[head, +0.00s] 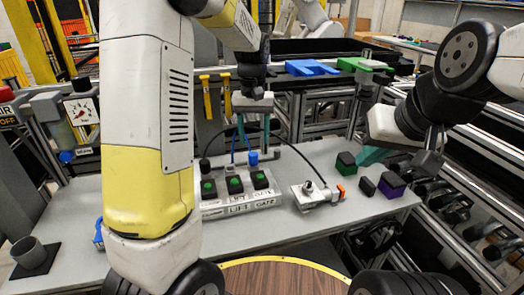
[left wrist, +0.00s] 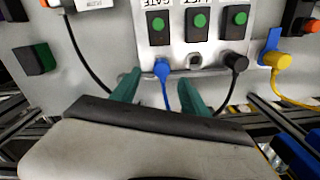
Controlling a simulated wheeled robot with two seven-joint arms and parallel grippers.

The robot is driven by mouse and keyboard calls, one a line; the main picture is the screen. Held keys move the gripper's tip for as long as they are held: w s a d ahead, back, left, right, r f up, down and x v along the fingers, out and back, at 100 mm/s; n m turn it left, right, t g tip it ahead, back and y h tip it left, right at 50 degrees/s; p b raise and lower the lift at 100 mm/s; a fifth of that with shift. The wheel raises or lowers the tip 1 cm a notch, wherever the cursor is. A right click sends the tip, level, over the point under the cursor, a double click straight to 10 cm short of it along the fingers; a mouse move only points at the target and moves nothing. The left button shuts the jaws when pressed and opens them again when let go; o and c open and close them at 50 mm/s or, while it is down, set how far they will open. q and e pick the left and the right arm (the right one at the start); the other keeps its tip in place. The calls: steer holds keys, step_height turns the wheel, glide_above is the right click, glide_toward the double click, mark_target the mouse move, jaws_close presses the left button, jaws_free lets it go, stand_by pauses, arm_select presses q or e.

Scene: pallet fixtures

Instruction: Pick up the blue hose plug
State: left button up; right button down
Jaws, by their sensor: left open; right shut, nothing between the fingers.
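The blue hose plug (head: 252,158) stands at the back edge of the button panel (head: 238,205), its thin blue hose rising from it. In the left wrist view the blue plug (left wrist: 161,69) shows at the panel's edge, and its hose runs down between the fingers. My left gripper (head: 254,138) is open above and behind the panel. Its teal fingertips (left wrist: 158,85) lie on either side of the blue hose in the wrist picture; no contact with the plug is visible. My right gripper (head: 369,157) is shut and empty near the green and black block (head: 346,163).
A black plug (left wrist: 236,63) sits beside the blue one, and a yellow plug (left wrist: 277,61) is farther right. A black cable (head: 290,147) arcs to a metal fixture (head: 318,195). A purple block (head: 392,186) lies at the right. The grey table (head: 290,222) has free room in front.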

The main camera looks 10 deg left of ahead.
mark_target(253, 153)
arm_select(q)
steer(key=f, duration=0.7)
steer(key=shift+w+a+f, duration=0.2)
steer(key=shift+w+f, duration=0.05)
steer(key=shift+f, duration=0.15)
jaws_close()
